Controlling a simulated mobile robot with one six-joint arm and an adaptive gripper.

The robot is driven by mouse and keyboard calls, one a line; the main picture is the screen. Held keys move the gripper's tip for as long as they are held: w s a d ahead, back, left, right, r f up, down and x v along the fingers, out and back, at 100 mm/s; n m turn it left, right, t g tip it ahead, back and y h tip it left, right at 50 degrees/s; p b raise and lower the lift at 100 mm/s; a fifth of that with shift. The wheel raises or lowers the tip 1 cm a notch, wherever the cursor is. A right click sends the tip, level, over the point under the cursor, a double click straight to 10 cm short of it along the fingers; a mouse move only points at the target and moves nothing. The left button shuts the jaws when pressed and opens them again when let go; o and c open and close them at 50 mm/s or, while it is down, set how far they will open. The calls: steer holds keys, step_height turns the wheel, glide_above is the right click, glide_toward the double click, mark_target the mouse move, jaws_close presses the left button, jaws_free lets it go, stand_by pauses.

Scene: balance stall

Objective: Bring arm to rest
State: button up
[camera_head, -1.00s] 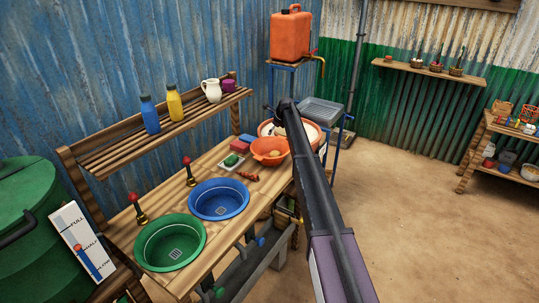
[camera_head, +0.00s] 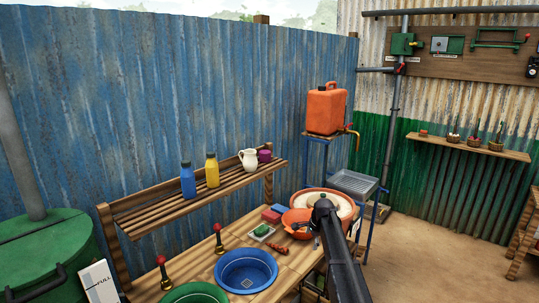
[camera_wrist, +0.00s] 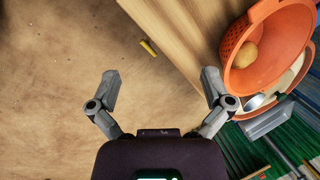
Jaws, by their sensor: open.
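My arm (camera_head: 342,262) reaches up from the lower right in the head view and ends in front of the orange bowls on the wooden counter. My gripper (camera_wrist: 160,85) is open and empty in the wrist view, its two fingers wide apart over the sandy floor and the counter edge. An orange colander (camera_wrist: 262,45) with a round tan item inside lies to the right of the right finger in the wrist view. In the head view the gripper's fingers are small and hard to make out beside the colander (camera_head: 297,224).
The counter holds a blue basin (camera_head: 246,270), a green basin (camera_head: 195,294) and two red-knobbed levers. A slatted shelf (camera_head: 190,203) carries bottles and a jug. An orange jerrycan (camera_head: 326,108) stands on a stand behind. Open sandy floor (camera_head: 430,262) lies to the right.

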steer(key=s+n+g+h, duration=0.1)
steer(key=s+n, duration=1.3)
steer(key=s, duration=2.4)
steer(key=shift+f+n+g+h, duration=0.4)
steer(key=shift+g, duration=0.5)
